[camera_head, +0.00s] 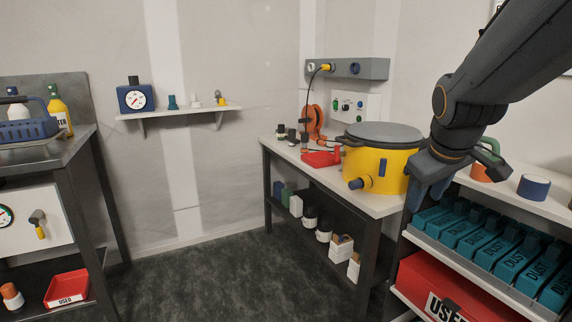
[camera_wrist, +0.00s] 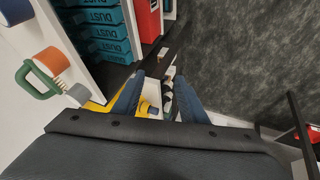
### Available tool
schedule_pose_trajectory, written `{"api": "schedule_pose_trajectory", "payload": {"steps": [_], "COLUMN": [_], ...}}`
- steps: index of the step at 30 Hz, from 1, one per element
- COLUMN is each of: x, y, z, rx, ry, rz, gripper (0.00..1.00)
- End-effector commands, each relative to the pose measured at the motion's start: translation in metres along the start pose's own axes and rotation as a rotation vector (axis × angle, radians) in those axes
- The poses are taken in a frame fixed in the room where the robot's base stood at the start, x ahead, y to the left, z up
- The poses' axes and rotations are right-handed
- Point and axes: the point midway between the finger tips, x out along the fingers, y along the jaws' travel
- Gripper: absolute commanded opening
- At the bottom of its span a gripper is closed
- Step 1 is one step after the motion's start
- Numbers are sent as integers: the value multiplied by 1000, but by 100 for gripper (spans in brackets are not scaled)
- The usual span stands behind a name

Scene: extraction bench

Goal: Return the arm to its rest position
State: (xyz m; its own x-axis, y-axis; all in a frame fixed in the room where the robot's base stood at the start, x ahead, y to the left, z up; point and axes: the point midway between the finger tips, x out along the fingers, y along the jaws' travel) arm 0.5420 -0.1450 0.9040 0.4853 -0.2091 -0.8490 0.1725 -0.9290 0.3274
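My gripper (camera_head: 428,190) is at the right of the head view, just right of the yellow pot, in front of the right-hand shelf unit. In the wrist view, my gripper (camera_wrist: 156,84) shows two dark blue fingers with a clear gap between them, and nothing is held. Past the fingers, part of the yellow pot (camera_wrist: 146,107) and the bench's lower shelf show. My arm comes in from the top right of the head view and bends down to the wrist.
The yellow pot (camera_head: 383,168) with a grey lid stands on the bench beside my gripper. Teal DUST boxes (camera_head: 487,240) and a red USED box (camera_head: 440,292) fill the right shelf unit. A blue roll (camera_head: 533,187) sits on top. Open floor (camera_head: 230,270) lies between the benches.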

Motion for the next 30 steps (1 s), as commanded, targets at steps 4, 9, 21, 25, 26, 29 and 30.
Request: {"api": "schedule_pose_trajectory", "payload": {"steps": [4,9,21,25,26,29,30], "x": [9,5,-12,-18,-19,-26,-27], "y": [-100,-187,-277,-295,-299,-298,-295], "z": [14,46,105,121,126,128,127], "rx": [7,13,2,-6,-8,3,9], "ry": [-74,-185,-356,-400,-410,-426,-427], "rz": [-149,-272,-381,-398,-402,-401,-398], "gripper": [39,39,39,39,39,39,39]}}
